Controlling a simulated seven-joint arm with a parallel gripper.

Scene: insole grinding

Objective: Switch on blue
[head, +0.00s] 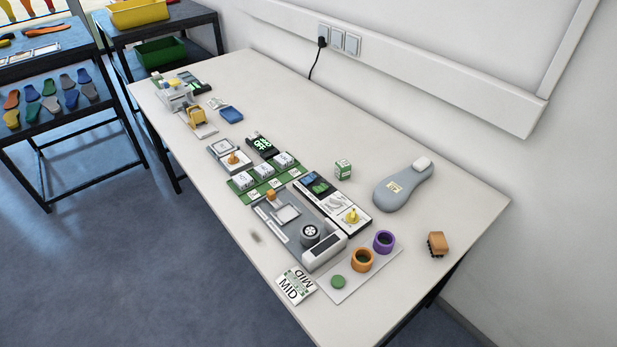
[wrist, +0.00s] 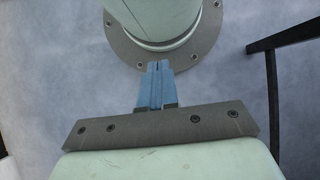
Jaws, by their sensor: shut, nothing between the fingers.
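No switch marked as blue can be told for certain. A small blue block or tray (head: 231,114) lies towards the far end of the white table. A panel with a dark screen showing blue and green (head: 318,184) and a yellow knob (head: 351,215) sits mid-table. A green board with several white switch-like blocks (head: 265,172) lies beyond. My gripper (wrist: 158,66) shows in the wrist view, its blue fingers shut and empty, above the floor and my own base. It is not in the head view.
On the white table (head: 420,240) are a grey insole (head: 402,187), orange (head: 362,259) and purple (head: 384,241) rings, a brown block (head: 437,243) and a MID card (head: 296,286). A small machine (head: 178,97) stands at the far end. Dark racks (head: 110,150) stand left. The table's back right is clear.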

